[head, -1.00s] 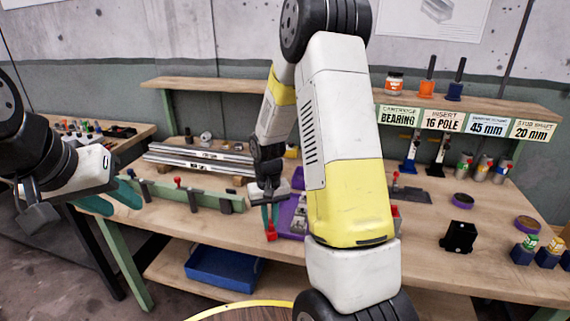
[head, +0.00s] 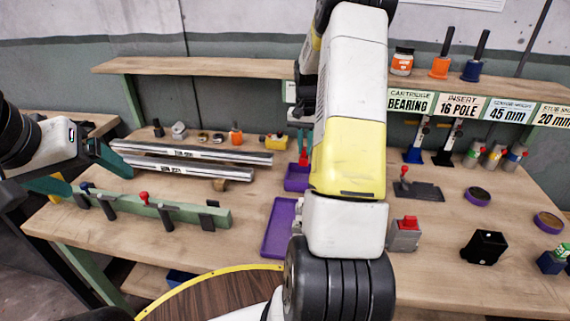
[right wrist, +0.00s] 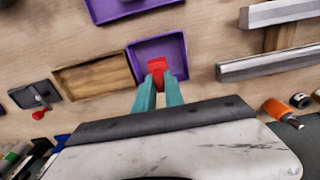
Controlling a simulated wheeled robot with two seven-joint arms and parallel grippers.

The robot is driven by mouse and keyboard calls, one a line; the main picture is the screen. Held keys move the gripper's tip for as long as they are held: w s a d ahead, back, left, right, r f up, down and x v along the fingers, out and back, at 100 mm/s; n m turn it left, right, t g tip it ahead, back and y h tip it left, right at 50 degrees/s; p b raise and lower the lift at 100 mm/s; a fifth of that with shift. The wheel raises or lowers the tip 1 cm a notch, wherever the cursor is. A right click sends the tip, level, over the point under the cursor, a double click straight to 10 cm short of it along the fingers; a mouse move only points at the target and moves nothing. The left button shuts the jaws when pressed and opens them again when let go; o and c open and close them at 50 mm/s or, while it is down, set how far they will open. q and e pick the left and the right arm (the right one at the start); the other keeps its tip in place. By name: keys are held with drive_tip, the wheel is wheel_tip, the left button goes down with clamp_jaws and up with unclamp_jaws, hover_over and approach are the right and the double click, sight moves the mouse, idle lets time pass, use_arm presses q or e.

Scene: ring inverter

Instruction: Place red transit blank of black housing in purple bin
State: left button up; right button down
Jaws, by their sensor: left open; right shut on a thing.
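The red transit blank (right wrist: 157,68) is pinched between the teal fingertips of my right gripper (right wrist: 158,84). In the right wrist view it shows over the inside of the small purple bin (right wrist: 177,50); I cannot tell whether it touches the bin floor. In the head view the blank (head: 303,158) is at the bin's (head: 295,180) back side, partly hidden by my right arm. The black housing (head: 483,248) stands at the right front of the table, apart from both grippers. My left gripper (head: 82,174) is open and empty at the far left, near the green rail.
A larger purple tray (head: 277,230) lies in front of the bin. A green rail fixture (head: 190,213) and metal bars (head: 195,160) lie left. A grey box with a red top (head: 404,236) stands right of my arm. A shelf (head: 200,66) runs along the back.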

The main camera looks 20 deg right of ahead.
wheel_tip(320, 180, down, 9)
drive_tip(key=shift+r, duration=0.2)
idle(0.3)
drive_tip(key=c, duration=1.5)
unclamp_jaws()
drive_tip(key=shift+f, duration=0.1)
drive_tip(key=shift+o, duration=0.3)
